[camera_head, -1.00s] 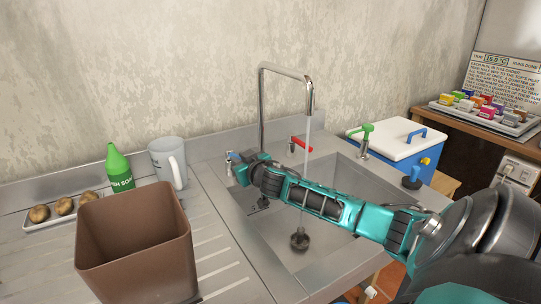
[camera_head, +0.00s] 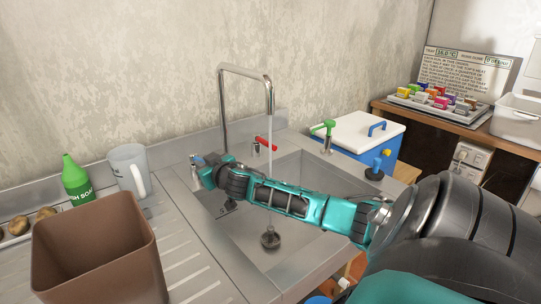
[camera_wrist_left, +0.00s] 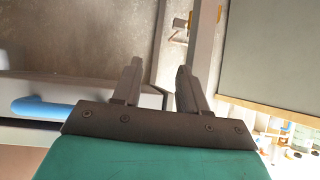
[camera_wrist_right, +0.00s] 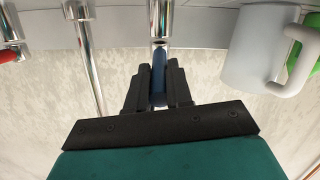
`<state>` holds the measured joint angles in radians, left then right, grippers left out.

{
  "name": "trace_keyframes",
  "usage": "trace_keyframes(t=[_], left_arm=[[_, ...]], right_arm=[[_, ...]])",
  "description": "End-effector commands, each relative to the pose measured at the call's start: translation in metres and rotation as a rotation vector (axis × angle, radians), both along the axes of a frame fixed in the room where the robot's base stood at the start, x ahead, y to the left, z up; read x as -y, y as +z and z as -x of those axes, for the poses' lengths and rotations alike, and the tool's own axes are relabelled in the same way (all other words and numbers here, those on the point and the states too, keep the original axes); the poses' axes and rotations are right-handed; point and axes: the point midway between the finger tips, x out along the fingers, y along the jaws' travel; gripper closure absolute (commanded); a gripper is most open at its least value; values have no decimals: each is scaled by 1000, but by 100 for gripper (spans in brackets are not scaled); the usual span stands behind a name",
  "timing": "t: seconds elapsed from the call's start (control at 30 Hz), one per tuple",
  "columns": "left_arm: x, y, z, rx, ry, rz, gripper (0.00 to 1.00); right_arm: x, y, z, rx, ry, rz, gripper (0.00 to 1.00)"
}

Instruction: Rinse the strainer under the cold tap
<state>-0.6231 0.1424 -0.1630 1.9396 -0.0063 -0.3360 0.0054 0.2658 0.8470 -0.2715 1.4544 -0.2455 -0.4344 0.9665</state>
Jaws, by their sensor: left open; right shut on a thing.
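Water runs from the tall chrome spout (camera_head: 246,72) into the steel sink (camera_head: 310,160). A small dark round piece, which looks like the strainer (camera_head: 270,240), sits in the sink in line below the stream; my arm hides part of the stream. My right gripper (camera_head: 199,163) is at the blue tap handle at the back left of the sink. The right wrist view shows its fingers (camera_wrist_right: 159,78) shut on the blue handle (camera_wrist_right: 158,86). My left gripper (camera_wrist_left: 158,75) shows only in the left wrist view, open and empty.
A grey mug (camera_head: 128,168), soap bottle (camera_head: 76,182) and brown bin (camera_head: 95,255) are at the left. A blue-and-white cool box (camera_head: 365,133) stands right of the sink.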

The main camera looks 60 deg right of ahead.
Motion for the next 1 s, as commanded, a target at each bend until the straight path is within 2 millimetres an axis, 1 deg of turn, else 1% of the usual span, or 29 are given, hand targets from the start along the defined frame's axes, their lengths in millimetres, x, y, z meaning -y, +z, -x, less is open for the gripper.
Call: trace_keyframes(t=[0.03, 0.5, 1.0], left_arm=[[0, 0, 1, -1, 0, 0, 57], [0, -2, 2, -4, 1, 0, 57], [0, -43, 2, -3, 0, -1, 57]], right_arm=[[0, -3, 1, -6, -2, 0, 97], [0, -4, 1, -5, -2, 0, 97], [-1, -14, 1, 71, 1, 20, 97]])
